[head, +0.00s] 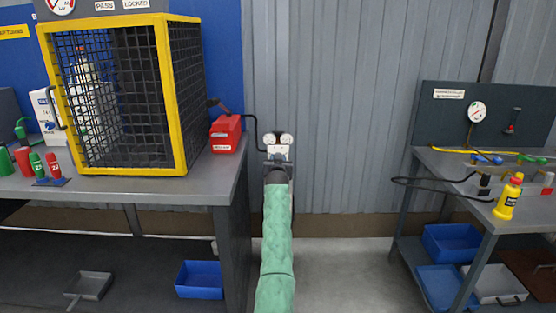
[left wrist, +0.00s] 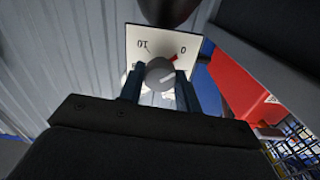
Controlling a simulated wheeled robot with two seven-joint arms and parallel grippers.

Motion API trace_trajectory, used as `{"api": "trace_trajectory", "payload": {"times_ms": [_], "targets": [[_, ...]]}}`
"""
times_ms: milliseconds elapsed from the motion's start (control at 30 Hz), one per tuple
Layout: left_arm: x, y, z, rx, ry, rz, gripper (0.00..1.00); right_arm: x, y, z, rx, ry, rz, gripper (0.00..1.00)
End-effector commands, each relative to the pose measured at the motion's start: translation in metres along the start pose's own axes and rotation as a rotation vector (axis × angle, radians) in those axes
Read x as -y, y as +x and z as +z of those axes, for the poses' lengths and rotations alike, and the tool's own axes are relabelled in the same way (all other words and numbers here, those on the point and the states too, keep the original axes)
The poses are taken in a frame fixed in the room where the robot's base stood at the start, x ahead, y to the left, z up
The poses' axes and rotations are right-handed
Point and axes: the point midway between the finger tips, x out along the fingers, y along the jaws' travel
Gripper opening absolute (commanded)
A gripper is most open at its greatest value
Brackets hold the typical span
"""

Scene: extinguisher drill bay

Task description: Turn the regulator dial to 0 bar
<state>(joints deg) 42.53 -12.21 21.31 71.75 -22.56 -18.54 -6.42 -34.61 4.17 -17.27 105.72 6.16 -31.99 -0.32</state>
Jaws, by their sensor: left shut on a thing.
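The regulator (head: 279,150) shows in the head view as a pale panel with two round gauges on top, in front of the grey wall. My left gripper (head: 277,162) reaches it from below on a green-sleeved arm. In the left wrist view the white dial plate (left wrist: 140,45) appears upside down, with 10 at left and 0 at right. The grey round knob (left wrist: 160,73) sits between the fingers of my left gripper (left wrist: 160,80), which are shut on it. A red mark lies at the knob's upper right, toward the 0. A pale line crosses the knob. My right gripper is out of view.
A red box (head: 226,133) on the left bench (head: 215,178) stands close to the regulator, with a black hose between. A yellow-framed cage (head: 180,90) is further left. The right bench (head: 425,158) holds a gauge board (head: 440,120) and a yellow bottle (head: 508,197).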

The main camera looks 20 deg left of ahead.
Motion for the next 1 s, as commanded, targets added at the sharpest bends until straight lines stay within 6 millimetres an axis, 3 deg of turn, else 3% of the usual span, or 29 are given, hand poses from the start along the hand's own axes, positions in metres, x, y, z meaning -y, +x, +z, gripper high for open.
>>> {"api": "trace_trajectory", "payload": {"times_ms": [767,800,900,1000], "targets": [[0.0000,-0.0003,0.0047,0.006,-0.098,0.000,0.11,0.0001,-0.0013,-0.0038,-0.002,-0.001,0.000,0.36],[0.0000,-0.0003,0.0048,0.006,-0.098,0.000,0.39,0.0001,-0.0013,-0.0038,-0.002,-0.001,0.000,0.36],[0.0000,-0.0003,0.0039,0.005,-0.098,0.000,0.55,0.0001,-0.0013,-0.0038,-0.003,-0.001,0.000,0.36],[-0.0001,-0.0002,0.0028,0.004,-0.098,0.000,0.55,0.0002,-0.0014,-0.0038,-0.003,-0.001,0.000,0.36]]}}
